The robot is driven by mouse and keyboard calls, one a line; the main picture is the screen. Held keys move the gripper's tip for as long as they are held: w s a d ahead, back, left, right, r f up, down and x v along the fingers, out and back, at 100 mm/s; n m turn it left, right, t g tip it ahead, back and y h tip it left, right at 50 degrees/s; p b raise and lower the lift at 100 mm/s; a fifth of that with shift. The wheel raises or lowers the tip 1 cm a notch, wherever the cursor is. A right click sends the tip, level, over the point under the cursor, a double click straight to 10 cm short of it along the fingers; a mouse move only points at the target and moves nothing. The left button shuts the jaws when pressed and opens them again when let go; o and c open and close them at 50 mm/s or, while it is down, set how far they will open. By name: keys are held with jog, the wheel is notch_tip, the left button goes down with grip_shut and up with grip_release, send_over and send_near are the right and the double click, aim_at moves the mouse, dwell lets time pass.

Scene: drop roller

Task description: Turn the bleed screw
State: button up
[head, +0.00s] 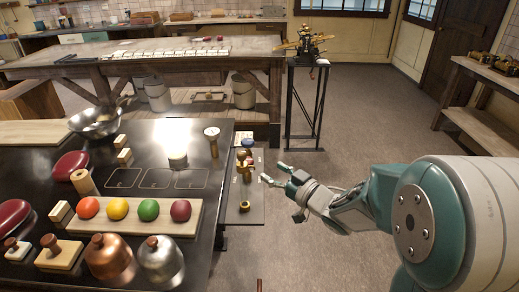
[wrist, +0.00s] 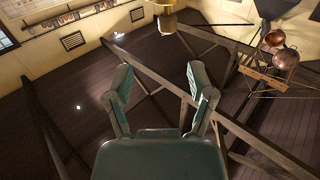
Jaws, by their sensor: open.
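A dark side panel (head: 253,212) at the right edge of the black table carries small brass fittings. One is a brass fitting with red parts (head: 246,168); a small brass knob (head: 244,206) sits nearer the front. I cannot tell which of them is the bleed screw. My gripper (head: 271,172) is open and empty, just right of the panel, with its fingers pointing left toward the fittings. In the wrist view my gripper (wrist: 158,82) shows two spread fingers with nothing between them. A brass-coloured piece (wrist: 168,20) shows beyond them at the top edge.
On the black table (head: 212,245) stand a wooden tray (head: 187,226) of coloured balls, copper (head: 108,258) and silver (head: 160,262) bells, a metal bowl (head: 95,122) and a brass post (head: 213,146). A tall black stand (head: 306,105) is behind. The floor right of the table is clear.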

aim_at(245, 157)
jog(key=w+a, duration=0.1)
jog(key=a, duration=0.2)
jog(key=w+a, duration=0.1)
jog(key=a, duration=0.1)
jog(key=shift+w+a+f, duration=0.1)
jog(key=shift+w, duration=0.2)
jog(key=w, duration=0.1)
jog(key=w+a, duration=0.1)
jog(key=w, duration=0.1)
jog(key=w+a, duration=0.1)
jog(key=shift+w, duration=0.35)
jog(key=shift+w+a, duration=0.15)
jog(key=shift+a, duration=0.85)
jog(key=shift+d, duration=0.2)
jog(key=c, duration=0.9)
jog(key=shift+w+d, duration=0.1)
jog(key=shift+d, duration=0.05)
grip_shut()
